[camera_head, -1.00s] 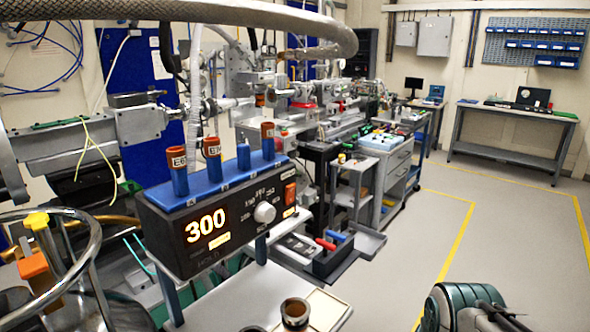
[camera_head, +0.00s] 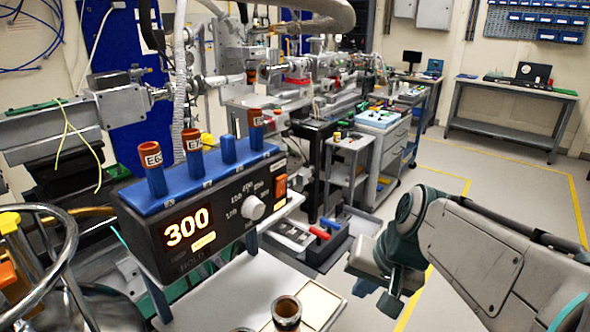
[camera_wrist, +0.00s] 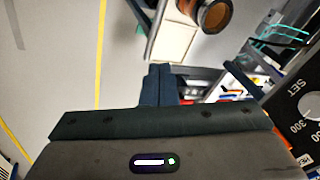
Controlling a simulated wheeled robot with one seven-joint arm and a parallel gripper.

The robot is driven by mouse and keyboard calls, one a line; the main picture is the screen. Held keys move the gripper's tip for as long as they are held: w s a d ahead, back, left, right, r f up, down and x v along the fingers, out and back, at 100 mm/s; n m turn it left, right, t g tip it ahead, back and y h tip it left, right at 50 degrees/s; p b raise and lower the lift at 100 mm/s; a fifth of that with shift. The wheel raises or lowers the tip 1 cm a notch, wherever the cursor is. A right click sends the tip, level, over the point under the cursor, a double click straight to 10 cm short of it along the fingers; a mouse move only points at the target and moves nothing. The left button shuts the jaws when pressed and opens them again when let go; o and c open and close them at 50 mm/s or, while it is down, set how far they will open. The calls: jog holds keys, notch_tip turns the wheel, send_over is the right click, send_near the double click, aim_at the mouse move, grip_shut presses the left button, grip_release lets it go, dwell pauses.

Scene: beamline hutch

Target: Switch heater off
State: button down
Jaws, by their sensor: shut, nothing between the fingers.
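The heater controller (camera_head: 215,222) is a dark box on a stand at left centre in the head view. Its display (camera_head: 187,229) glows 300. A pale round knob (camera_head: 253,207) sits mid-panel, and an orange rocker switch (camera_head: 280,184) sits at the panel's right end. My gripper (camera_head: 365,287) is in front of the box, low and to the right of the switch, apart from it. In the wrist view the two dark fingers (camera_wrist: 156,85) are together with nothing between them. That view shows part of the panel with the knob (camera_wrist: 308,104) at right; the switch is not seen there.
A blue rack (camera_head: 203,172) on the box holds several brown-capped tubes. A brown cup (camera_head: 286,312) stands on a pale surface below. Trays with red and blue handles (camera_head: 319,233) lie behind my gripper. A chrome ring (camera_head: 60,262) stands at left. The floor at right is clear.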

jog(key=w+a+r+m+t+y+p, duration=0.2)
jog(key=w+a+r+m+y+p, duration=0.1)
jog(key=w+r, duration=0.9)
notch_tip(320, 180, up, 4)
jog(key=shift+w+f+m+t+y, duration=0.15)
jog(key=shift+f+m+t+y, duration=0.2)
jog(key=shift+m+y, duration=0.55)
jog(key=shift+r, duration=0.1)
jog(key=p, duration=0.3)
send_near(282, 186)
notch_tip(282, 186, down, 4)
jog(key=w+a, duration=0.2)
jog(key=shift+w+a, duration=0.4)
jog(key=shift+a, duration=0.2)
